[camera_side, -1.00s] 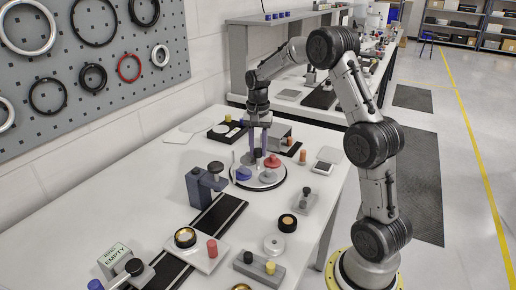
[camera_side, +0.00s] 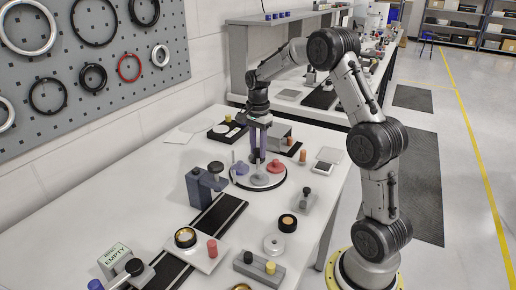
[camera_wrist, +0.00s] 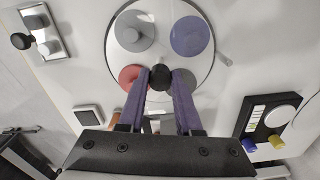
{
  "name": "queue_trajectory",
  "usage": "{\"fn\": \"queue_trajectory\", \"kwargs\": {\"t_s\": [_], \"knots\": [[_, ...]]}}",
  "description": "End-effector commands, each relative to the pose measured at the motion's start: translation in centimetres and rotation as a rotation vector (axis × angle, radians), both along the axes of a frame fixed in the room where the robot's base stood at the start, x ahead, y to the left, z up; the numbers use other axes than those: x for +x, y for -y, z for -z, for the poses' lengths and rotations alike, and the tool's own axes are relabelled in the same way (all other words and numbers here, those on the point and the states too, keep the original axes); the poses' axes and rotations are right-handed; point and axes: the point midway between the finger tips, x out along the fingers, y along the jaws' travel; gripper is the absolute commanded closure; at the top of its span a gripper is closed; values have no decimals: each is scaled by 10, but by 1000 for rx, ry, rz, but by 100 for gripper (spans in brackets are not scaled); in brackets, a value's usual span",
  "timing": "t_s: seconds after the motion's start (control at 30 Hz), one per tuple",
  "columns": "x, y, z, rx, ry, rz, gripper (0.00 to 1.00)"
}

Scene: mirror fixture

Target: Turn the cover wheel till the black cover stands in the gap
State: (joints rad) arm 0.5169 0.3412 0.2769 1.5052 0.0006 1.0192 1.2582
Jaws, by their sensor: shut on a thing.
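The cover wheel (camera_side: 258,184) is a round white plate with a dark rim on the bench. It carries a red cover (camera_side: 275,166), a blue cover (camera_side: 240,169) and a grey cover (camera_side: 260,179). In the wrist view the grey cover (camera_wrist: 135,30) and blue cover (camera_wrist: 190,36) are clear, and the red cover (camera_wrist: 131,76) is partly behind a finger. Another greyish cover (camera_wrist: 184,79) is mostly hidden by the other finger. I cannot make out a black cover or the gap. My gripper (camera_wrist: 160,78) is shut on the wheel's black knob (camera_wrist: 160,74), above the plate.
A blue-grey stand (camera_side: 199,190) and a dark striped track (camera_side: 218,214) are left of the wheel. A grey block with a black knob (camera_side: 304,201) is close at its right. A small box (camera_side: 280,135) and a dark tray (camera_side: 227,131) stand behind.

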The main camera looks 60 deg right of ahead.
Motion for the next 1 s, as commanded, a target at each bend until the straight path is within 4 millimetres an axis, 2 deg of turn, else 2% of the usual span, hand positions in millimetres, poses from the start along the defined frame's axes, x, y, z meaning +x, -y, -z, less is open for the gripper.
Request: {"fn": "queue_trajectory", "kwargs": {"t_s": [1.0], "knots": [[1,1,-3,-5,7,507,100]]}}
